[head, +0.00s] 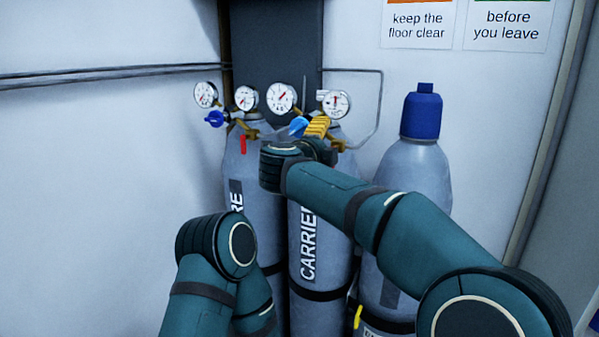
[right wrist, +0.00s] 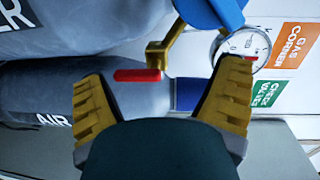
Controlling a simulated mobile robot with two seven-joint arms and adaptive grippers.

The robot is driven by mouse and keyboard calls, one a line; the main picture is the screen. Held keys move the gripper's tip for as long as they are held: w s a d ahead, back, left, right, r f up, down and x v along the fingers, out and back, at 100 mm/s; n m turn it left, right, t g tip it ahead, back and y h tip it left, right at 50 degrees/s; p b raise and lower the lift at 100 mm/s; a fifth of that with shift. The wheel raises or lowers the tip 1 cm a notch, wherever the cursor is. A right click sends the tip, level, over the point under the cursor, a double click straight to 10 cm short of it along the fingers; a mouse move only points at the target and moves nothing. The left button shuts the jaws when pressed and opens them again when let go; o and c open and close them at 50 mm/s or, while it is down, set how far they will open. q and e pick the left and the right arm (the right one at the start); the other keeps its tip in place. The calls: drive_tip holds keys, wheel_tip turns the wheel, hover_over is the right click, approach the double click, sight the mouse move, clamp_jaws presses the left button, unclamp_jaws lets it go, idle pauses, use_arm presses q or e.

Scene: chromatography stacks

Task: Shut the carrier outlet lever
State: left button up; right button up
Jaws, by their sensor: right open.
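The carrier cylinder (head: 309,245) stands in the middle, marked CARRIER. Its red outlet lever (right wrist: 137,75) shows in the right wrist view, on a brass fitting (right wrist: 157,57) below the blue knob (right wrist: 213,10). The lever points down along the cylinders. In the head view this lever is hidden by my right gripper (head: 317,127), which is at the carrier regulator. In the right wrist view the right gripper (right wrist: 160,95) is open, with the lever seen between its spread fingers and no visible contact. My left gripper is out of view; only its arm shows at lower left.
The left cylinder (head: 240,160) has its own red lever (head: 243,144) and blue knob (head: 214,118) close by. Several gauges (head: 283,97) stand above. The capped AIR cylinder (head: 415,170) is at right, with a blue cap (head: 422,115). Thin pipes run along the wall.

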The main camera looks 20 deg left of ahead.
drive_tip(key=s+b, duration=0.2)
drive_tip(key=s, duration=1.1)
drive_tip(key=shift+a+f+b, duration=0.15)
drive_tip(key=shift+b, duration=0.25)
idle(0.6)
drive_tip(key=shift+s, duration=0.1)
idle(0.4)
